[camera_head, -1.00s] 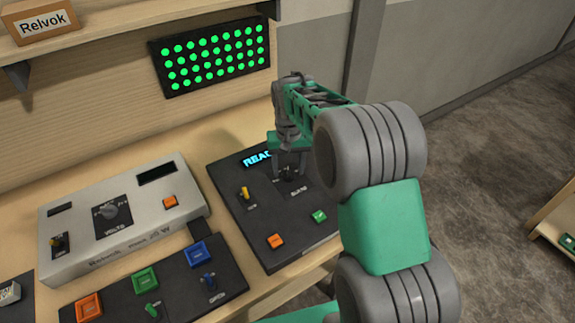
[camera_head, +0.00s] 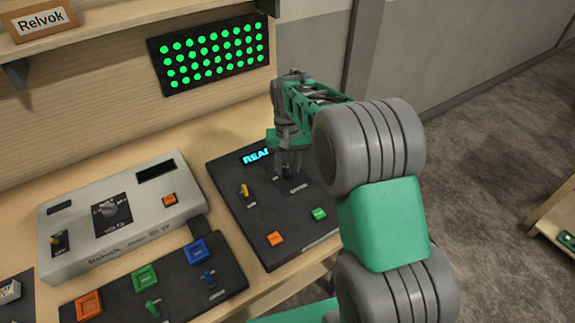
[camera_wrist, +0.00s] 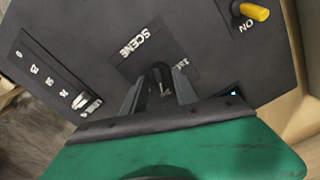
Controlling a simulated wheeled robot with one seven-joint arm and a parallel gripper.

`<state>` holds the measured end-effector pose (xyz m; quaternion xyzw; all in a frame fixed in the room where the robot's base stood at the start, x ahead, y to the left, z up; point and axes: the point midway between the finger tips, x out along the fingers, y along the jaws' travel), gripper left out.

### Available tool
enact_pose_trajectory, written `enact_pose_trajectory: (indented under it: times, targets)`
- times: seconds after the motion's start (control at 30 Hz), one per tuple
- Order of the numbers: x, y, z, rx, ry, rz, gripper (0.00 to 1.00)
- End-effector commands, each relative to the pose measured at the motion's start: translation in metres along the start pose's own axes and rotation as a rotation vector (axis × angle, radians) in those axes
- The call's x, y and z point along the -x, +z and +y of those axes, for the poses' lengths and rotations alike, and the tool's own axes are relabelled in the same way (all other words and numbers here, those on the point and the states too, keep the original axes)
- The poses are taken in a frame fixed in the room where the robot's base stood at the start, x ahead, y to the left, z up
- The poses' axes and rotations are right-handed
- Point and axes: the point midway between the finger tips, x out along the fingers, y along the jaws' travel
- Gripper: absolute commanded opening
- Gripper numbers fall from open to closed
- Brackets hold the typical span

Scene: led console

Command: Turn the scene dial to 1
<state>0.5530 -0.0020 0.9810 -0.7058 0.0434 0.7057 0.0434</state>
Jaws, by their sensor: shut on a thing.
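The scene dial (camera_wrist: 160,74) is a small dark knob on the black console, beside the printed word SCENE in the wrist view. My gripper (camera_wrist: 160,92) has its two fingers on either side of the dial, shut on it. In the head view my gripper (camera_head: 288,168) points down onto the dial (camera_head: 288,178), which is mostly hidden by the fingers. The dial's pointer and most of its numbers are too hidden or small to read.
The black console (camera_head: 235,215) also carries a lit blue display (camera_head: 257,156), a yellow switch (camera_head: 244,190), orange (camera_head: 275,239) and green (camera_head: 319,214) buttons, and a slider (camera_wrist: 80,101). A grey power unit (camera_head: 75,225) stands left. A green-lit panel (camera_head: 213,55) is behind.

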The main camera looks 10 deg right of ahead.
Motion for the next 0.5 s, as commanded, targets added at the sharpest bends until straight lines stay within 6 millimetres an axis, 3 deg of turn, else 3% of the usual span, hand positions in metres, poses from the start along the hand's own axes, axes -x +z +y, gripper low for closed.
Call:
enact_pose_trajectory:
  times: [0.5]
  targets:
    - [-0.0005,0.0001,-0.0006,0.147,0.0,-0.001,0.0]
